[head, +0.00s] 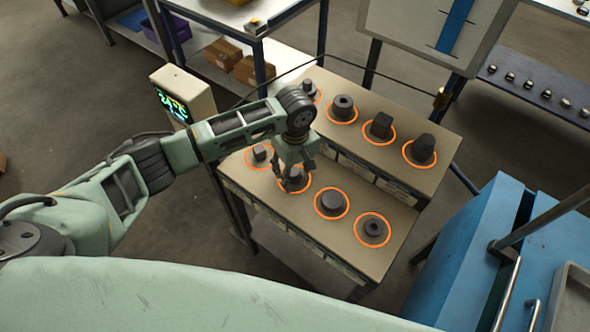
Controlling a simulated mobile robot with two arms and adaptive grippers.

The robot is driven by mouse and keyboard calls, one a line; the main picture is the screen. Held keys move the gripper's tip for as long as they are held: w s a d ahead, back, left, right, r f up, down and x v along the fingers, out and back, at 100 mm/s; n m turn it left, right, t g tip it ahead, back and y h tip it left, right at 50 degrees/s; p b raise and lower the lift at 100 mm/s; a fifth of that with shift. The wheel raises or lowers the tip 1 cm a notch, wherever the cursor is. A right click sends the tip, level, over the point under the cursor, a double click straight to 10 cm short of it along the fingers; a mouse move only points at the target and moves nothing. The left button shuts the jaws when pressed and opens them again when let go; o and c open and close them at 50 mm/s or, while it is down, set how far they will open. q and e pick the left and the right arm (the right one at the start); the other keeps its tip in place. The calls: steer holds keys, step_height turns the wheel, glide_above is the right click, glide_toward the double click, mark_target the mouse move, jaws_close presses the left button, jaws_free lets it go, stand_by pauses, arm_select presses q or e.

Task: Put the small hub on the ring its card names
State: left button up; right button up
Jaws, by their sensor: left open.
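A two-step bench bears two rows of orange rings, each around a dark metal part. My left gripper (291,182) is open and points down at the second ring from the left in the front row, around or just above a dark round part (298,173) that it partly hides. Contact cannot be told. Several parts have a hub-like shape: a flanged one at the front right (374,227), a holed one at the back (343,103) and a small one at the back left (308,87). Which is the small hub cannot be told. The cards (357,165) on the step faces are too small to read.
A blue cabinet (480,245) with metal handles stands close at the right. A display box (182,94) stands left of the bench. A white board (436,30) and a shelf of small parts (540,92) are behind. Cardboard boxes (223,53) lie on a rear shelf.

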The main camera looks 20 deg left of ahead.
mark_target(295, 171)
arm_select(q)
step_height(295, 171, up, 12)
steer(key=shift+r+b, duration=0.15)
steer(key=shift+b, duration=0.25)
stand_by(0.3)
